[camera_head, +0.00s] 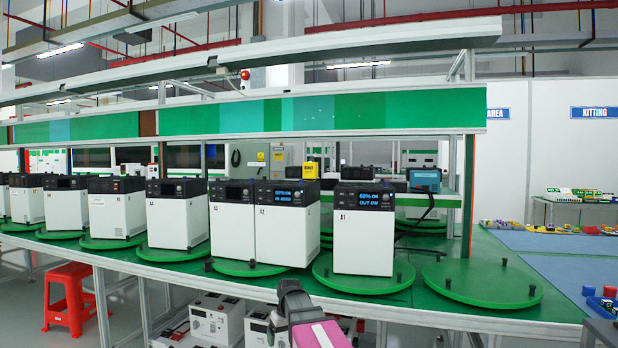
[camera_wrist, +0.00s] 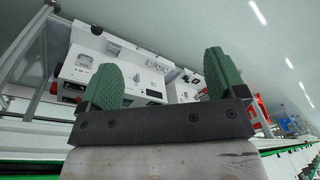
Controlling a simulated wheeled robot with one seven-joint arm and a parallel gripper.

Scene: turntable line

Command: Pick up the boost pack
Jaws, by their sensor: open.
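No item is clearly marked as the boost pack, so I cannot tell which thing it is. White box units with black tops stand in a row on green turntables. One labelled A1 (camera_head: 363,240) has a lit blue display and stands alone on its turntable (camera_head: 340,285). Another, A2 (camera_head: 282,238), stands to its left, close beside a unit with a dark display (camera_head: 232,232). My gripper (camera_head: 290,289) is low in front of the bench edge, below these units. In the wrist view my gripper (camera_wrist: 160,82) is open, with nothing between its green pads; white panelled units (camera_wrist: 130,65) show beyond it.
An empty turntable (camera_head: 480,283) with short black posts lies right of A1. A small yellow item (camera_head: 310,170) shows above A2. White units (camera_head: 216,318) sit on the shelf under the bench. A red stool (camera_head: 70,297) stands at left. A blue mat (camera_head: 560,240) lies at right.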

